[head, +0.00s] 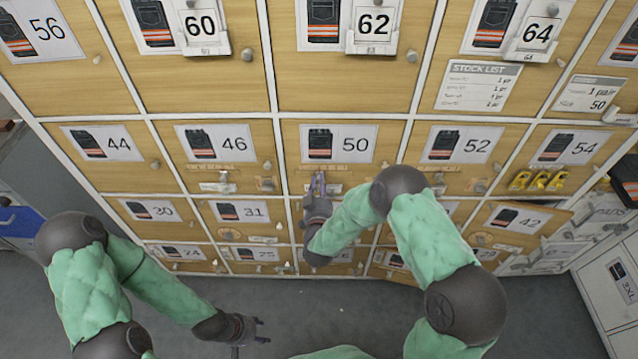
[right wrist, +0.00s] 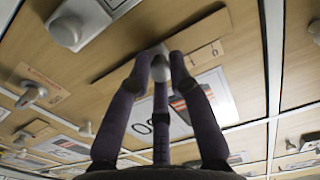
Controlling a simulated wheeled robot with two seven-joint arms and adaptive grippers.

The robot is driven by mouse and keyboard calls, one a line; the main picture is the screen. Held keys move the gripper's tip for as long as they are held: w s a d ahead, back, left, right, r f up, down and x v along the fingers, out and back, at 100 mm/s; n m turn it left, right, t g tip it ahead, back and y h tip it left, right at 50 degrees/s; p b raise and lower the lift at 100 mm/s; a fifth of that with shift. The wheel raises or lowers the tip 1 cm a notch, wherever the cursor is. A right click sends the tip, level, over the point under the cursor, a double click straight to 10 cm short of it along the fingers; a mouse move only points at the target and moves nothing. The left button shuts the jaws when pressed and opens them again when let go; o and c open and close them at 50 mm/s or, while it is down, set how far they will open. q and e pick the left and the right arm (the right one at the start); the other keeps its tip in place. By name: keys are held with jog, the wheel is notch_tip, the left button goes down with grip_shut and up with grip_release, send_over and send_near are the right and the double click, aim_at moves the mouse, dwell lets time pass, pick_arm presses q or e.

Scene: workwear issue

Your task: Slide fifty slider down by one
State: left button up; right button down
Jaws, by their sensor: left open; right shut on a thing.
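The door marked 50 (head: 291,165) is in the middle of the locker wall in the head view, with a workwear picture card on it. Its slider, a small wooden strip (right wrist: 205,54), sits below the card and is mostly hidden by my gripper in the head view. My right gripper (head: 318,178) is at this strip, its fingers shut on the grey round knob (right wrist: 160,72) in the right wrist view. The number card shows upside down behind the fingers there. My left gripper (head: 260,331) is open and empty, low over the floor.
Neighbouring doors 46 (head: 258,170) and 52 (head: 432,180) carry their own cards and knobs. A stock list (head: 478,86) is fixed above. The door marked 42 (head: 538,236) appears slightly ajar. Grey floor is clear below.

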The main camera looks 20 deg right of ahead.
jog(key=shift+w+a+r+b, duration=0.1)
jog(key=shift+w+a+b, duration=0.15)
jog(key=shift+a, duration=0.4)
jog(key=shift+w+a+r+b, duration=0.1)
jog(key=shift+w+a, duration=0.1)
jog(key=shift+a, duration=0.45)
jog(key=shift+d, duration=0.1)
jog(key=c, duration=1.1)
grip_release()
jog(key=shift+f, duration=0.1)
jog(key=shift+s, duration=0.2)
jog(key=v, duration=1.1)
jog(key=shift+s, duration=0.3)
